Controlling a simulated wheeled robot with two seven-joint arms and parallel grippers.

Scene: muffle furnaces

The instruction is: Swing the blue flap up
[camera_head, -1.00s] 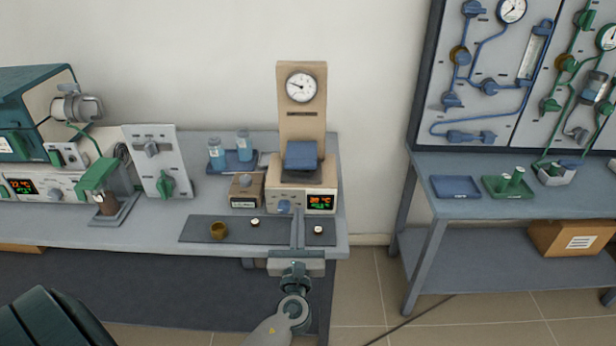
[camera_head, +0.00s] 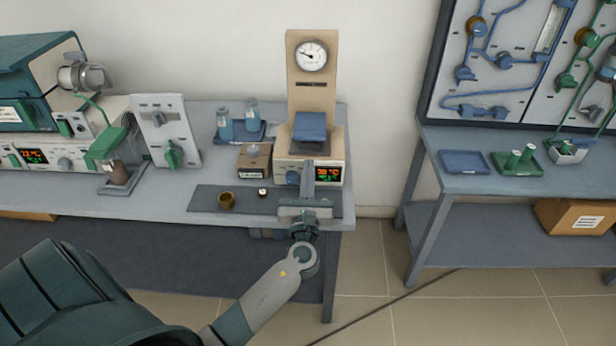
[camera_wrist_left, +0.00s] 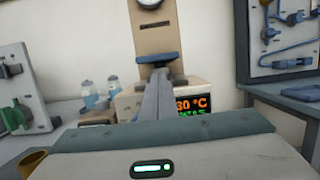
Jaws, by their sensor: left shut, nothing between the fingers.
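The blue flap (camera_head: 310,126) sits at the front of the beige instrument (camera_head: 312,88), below its round dial. It also shows in the left wrist view (camera_wrist_left: 158,58), seen nearly edge-on, just beyond my fingertips. My left gripper (camera_head: 307,166) is shut and empty, with its fingers pointing up toward the flap from in front of the instrument's display panel. In the left wrist view the closed fingers (camera_wrist_left: 158,76) reach toward the flap's underside; I cannot tell whether they touch it. My right gripper is not in view.
A dark mat (camera_head: 240,200) with a brass cup (camera_head: 226,201) lies in front of the instrument. A small box (camera_head: 254,160) and a blue tray with bottles (camera_head: 240,132) stand to its left. A second table (camera_head: 520,178) stands at the right across a gap.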

